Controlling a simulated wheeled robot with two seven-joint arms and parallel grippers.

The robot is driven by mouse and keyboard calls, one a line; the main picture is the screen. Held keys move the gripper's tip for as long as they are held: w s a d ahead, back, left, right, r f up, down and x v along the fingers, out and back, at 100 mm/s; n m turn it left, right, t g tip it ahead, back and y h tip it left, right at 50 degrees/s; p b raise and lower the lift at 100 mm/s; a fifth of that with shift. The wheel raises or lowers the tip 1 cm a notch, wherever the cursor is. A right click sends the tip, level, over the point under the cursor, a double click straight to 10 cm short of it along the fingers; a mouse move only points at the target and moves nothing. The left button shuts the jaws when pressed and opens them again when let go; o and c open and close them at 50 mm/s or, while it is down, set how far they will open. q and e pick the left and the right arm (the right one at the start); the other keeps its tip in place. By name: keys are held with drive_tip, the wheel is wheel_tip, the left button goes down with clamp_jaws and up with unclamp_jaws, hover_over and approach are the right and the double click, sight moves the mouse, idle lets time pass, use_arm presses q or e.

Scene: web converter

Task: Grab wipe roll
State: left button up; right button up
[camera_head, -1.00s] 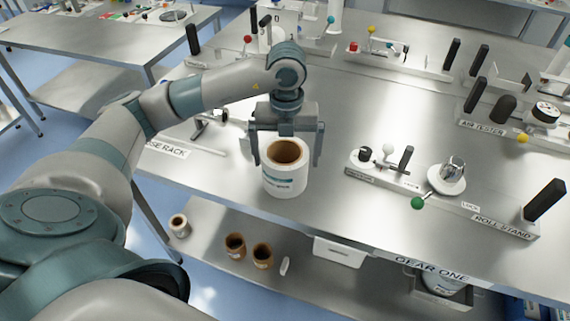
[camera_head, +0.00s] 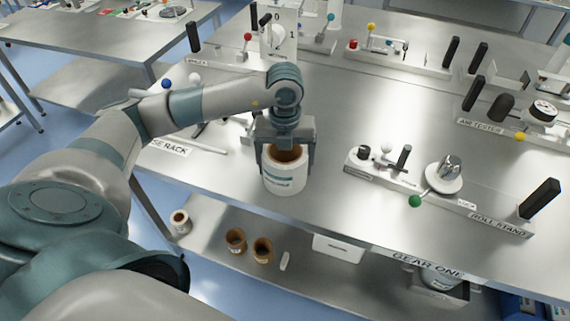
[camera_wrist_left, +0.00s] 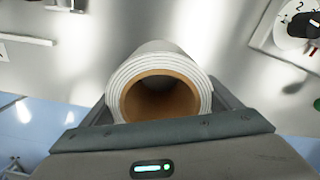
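The wipe roll (camera_head: 285,179) is a white roll with a brown core and a printed label. It stands upright on the steel table near its front edge. My left gripper (camera_head: 287,152) points down over it, with one finger on each side. The fingers look shut against the roll's sides and hide part of its upper edge. In the left wrist view the roll (camera_wrist_left: 158,60) sits between the two fingers, with its open core facing the camera. My right gripper is not in view.
The roll stand (camera_head: 497,224) and a white post base (camera_head: 445,177) with a green-knobbed lever are to the right. The lower shelf holds brown cores (camera_head: 236,241) and a small roll (camera_head: 180,222). Bare tabletop lies behind the roll.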

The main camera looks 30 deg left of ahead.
sight(304, 159)
use_arm(q)
drive_tip(key=shift+c, duration=0.5)
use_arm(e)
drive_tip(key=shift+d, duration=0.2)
use_arm(q)
drive_tip(key=shift+r, duration=0.15)
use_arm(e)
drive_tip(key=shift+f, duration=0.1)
